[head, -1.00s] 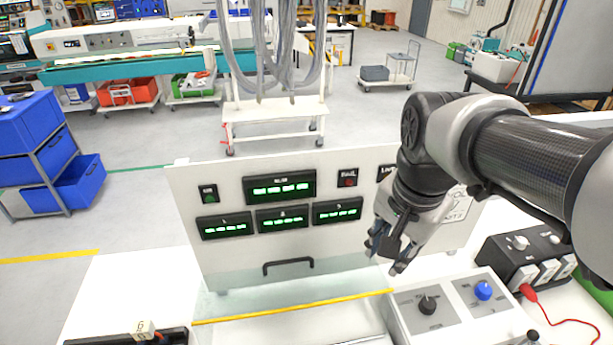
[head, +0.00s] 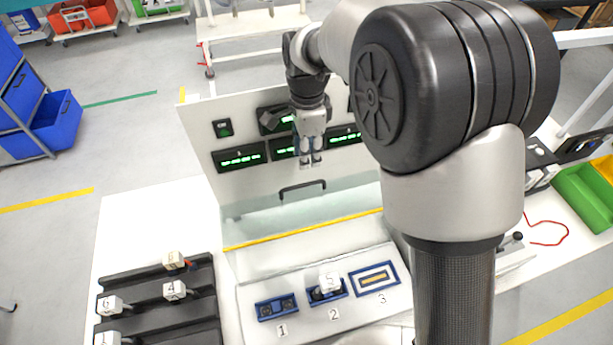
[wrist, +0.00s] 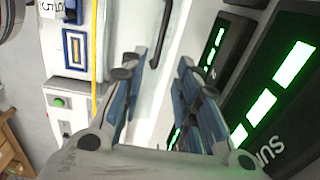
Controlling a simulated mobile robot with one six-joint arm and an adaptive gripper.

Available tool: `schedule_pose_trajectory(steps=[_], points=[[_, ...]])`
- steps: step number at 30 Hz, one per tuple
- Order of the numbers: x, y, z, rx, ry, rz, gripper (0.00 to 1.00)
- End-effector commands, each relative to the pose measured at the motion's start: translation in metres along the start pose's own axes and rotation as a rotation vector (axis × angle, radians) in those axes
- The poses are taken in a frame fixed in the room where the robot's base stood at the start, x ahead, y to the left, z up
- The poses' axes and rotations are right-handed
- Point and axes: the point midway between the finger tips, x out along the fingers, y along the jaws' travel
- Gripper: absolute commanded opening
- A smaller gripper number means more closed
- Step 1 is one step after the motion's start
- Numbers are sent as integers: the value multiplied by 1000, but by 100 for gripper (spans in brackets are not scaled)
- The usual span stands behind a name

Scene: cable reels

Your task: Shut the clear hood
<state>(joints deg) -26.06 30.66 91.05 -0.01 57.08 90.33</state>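The clear hood (head: 345,202) is a see-through sheet standing raised in front of the white display panel (head: 200,125). A black bar handle (head: 302,187) is on its upper part, and a yellow strip (head: 300,231) runs below it. The handle also shows in the wrist view (wrist: 162,38), beyond the fingertips. My gripper (head: 310,163) points down in front of the green-lit displays, just above the handle and apart from it. In the wrist view its blue-padded fingers (wrist: 160,75) are spread with nothing between them.
Below the yellow strip, three numbered blue sockets sit on a light plate (head: 330,270), with a block marked 5 (head: 329,281) at socket 2. A black rack (head: 150,300) with several numbered blocks is at the left. A green bin (head: 590,195) is at the right.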

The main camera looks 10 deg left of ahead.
Motion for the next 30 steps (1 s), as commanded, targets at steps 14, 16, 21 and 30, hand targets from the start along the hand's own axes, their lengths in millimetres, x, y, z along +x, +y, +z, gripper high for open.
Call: schedule_pose_trajectory(steps=[14,16,21,30], points=[[94,1,0,-1,0,2,29],[100,0,0,-1,0,2,29],[108,0,0,-1,0,0,29],[108,0,0,-1,0,-1,25]])
